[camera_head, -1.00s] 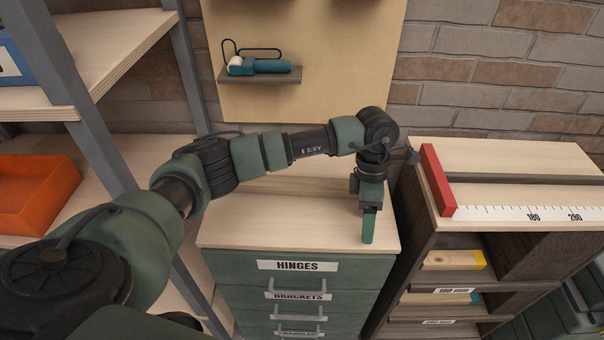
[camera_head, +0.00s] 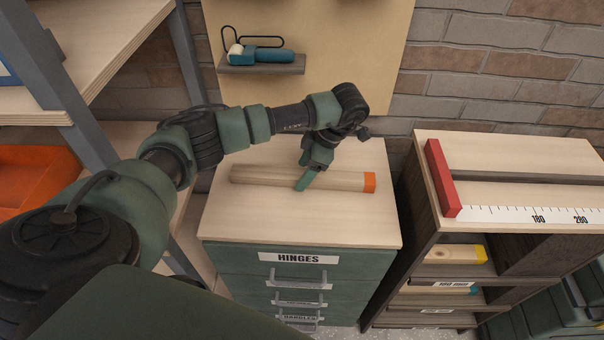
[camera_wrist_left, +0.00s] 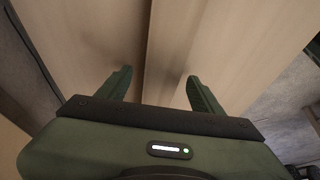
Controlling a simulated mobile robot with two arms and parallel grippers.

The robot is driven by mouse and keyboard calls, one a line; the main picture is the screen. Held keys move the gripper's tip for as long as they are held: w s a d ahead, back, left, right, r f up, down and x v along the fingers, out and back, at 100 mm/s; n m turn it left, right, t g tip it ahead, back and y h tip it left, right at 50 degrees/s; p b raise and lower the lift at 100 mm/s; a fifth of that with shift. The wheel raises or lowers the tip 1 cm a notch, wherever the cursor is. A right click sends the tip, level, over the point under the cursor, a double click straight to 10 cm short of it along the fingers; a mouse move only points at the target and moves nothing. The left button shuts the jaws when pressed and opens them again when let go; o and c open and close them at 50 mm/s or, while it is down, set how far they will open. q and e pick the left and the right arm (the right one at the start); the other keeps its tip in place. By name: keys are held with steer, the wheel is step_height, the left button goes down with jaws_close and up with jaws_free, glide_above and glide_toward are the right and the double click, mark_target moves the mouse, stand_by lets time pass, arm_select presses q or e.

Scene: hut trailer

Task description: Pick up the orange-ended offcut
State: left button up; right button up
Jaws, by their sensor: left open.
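The orange-ended offcut (camera_head: 345,181) is a long pale wooden piece lying across the top of the green drawer cabinet, its orange end at the right. My left gripper (camera_head: 305,181) is at the middle of the offcut, pointing down, with one green finger showing in front of it. In the left wrist view the two fingers (camera_wrist_left: 160,88) are apart, and wood that looks like the offcut (camera_wrist_left: 175,45) runs between them. It is not clear whether either finger touches it. My right gripper is not in view.
The drawer cabinet (camera_head: 240,258) is labelled HINGES. To its right is a shelf unit with a red stop (camera_head: 440,178) and ruler (camera_head: 520,214) on top. An orange bin (camera_head: 35,180) is on the left rack. A small wall shelf (camera_head: 262,70) holds a teal tool.

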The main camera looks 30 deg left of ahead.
arm_select(q)
steer(key=shift+d, duration=0.1)
steer(key=shift+c, duration=0.9)
jaws_close()
steer(key=shift+r, duration=0.15)
